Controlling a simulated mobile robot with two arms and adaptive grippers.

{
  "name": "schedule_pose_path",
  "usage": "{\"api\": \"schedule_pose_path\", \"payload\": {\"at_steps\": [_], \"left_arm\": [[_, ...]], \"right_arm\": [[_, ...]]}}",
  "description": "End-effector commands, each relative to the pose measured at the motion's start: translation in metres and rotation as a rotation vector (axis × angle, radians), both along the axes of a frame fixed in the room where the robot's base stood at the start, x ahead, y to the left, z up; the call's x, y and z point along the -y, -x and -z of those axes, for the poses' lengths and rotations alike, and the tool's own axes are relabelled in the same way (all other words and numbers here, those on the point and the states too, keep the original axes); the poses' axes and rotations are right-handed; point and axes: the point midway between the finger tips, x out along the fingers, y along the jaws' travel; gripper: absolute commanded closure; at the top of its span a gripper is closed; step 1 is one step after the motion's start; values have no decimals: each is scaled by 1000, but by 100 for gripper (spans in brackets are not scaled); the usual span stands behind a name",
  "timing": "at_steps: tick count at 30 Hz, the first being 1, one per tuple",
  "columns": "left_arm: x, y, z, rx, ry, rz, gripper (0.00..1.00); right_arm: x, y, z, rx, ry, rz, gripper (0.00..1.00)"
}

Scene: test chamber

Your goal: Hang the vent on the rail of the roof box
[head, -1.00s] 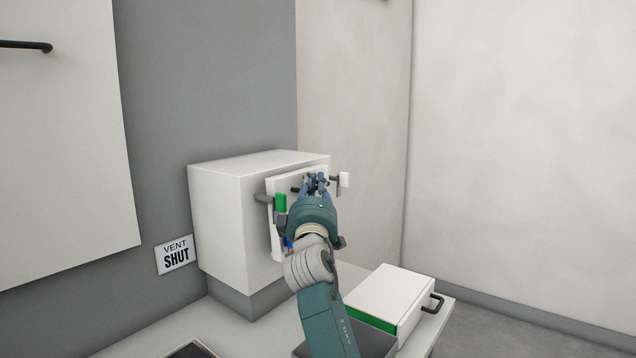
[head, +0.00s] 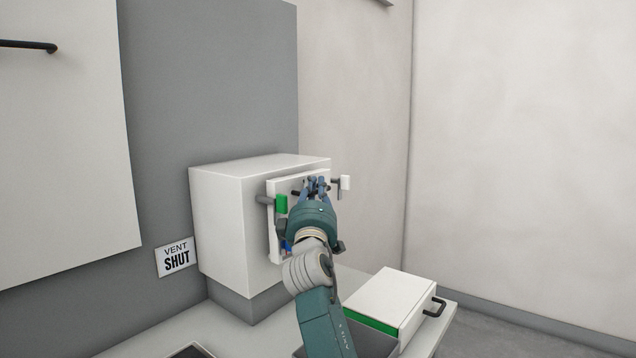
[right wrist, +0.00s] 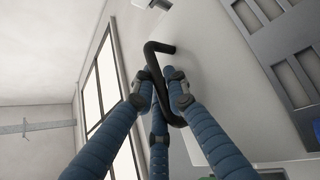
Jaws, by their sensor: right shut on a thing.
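The vent appears to be the white panel (head: 273,238) at the front of the white roof box (head: 226,225). My right gripper (head: 317,186) is in front of the panel, shut on its black handle. The bent black handle (right wrist: 160,62) also shows between the blue fingers (right wrist: 155,88) in the right wrist view. A grey rod, probably the rail (head: 263,200), shows at the panel's left edge beside a green block (head: 281,204). A white block (head: 345,182) is at the right. My gripper hides much of the panel; whether it hangs on the rail I cannot tell. My left gripper is out of view.
A sign (head: 175,257) reading "VENT SHUT" is on the grey wall left of the box. A white case (head: 390,299) with a green edge and dark handle lies on the counter (head: 147,340) at lower right. A white wall panel (head: 65,150) is at upper left.

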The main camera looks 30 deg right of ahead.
Motion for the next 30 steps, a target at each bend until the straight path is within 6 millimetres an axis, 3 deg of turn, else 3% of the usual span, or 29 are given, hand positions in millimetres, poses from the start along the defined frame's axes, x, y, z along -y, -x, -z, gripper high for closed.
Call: {"api": "schedule_pose_path", "payload": {"at_steps": [1,3,29,30], "left_arm": [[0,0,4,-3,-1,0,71],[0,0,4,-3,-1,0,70],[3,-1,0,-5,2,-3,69],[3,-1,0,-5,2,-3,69]], "right_arm": [[-10,-5,8,-4,9,-22,100],[-9,-5,8,-4,9,-22,100],[8,-11,9,14,16,-57,100],[8,-11,8,14,16,-57,81]]}}
